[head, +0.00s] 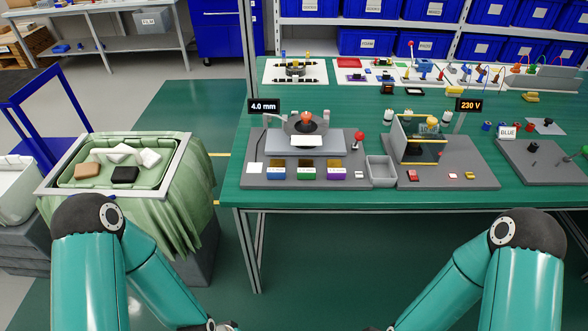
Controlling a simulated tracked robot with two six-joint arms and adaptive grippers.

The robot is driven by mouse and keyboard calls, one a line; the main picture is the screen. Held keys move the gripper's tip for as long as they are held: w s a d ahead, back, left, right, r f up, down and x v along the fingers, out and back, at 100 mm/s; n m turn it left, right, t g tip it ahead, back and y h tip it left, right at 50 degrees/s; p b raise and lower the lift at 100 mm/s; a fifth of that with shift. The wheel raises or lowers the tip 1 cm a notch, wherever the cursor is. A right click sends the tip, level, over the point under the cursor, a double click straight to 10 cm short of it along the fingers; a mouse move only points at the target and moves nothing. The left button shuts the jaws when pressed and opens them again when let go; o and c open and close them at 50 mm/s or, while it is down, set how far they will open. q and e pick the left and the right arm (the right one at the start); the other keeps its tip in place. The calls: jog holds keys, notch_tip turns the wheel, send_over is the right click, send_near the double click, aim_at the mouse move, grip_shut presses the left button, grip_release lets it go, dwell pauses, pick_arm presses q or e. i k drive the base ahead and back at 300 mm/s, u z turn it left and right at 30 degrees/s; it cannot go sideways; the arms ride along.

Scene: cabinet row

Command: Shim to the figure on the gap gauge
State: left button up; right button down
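The gap gauge sign (263,106) reads 4.0 mm and stands at the back left of a grey board (258,180) on the green bench. Behind a raised grey block (305,146) sits a dark round part with an orange top (306,117). A white piece (307,141) lies on the block. In front are three small labelled shim pieces or holders, one blue (277,176), one green (307,176) and one purple (337,176); their tan labels are too small to read. A red-knobbed lever (359,137) stands at right. Both my grippers are out of view below the picture.
Further right is a board with a 230 V sign (471,105). A draped bin (178,165) with several blocks stands left of the bench. The bench's front strip is clear.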

aim_at(277, 170)
jog(key=u, duration=1.3)
jog(key=k, duration=0.9)
jog(key=z, duration=1.15)
jog(key=i, duration=1.05)
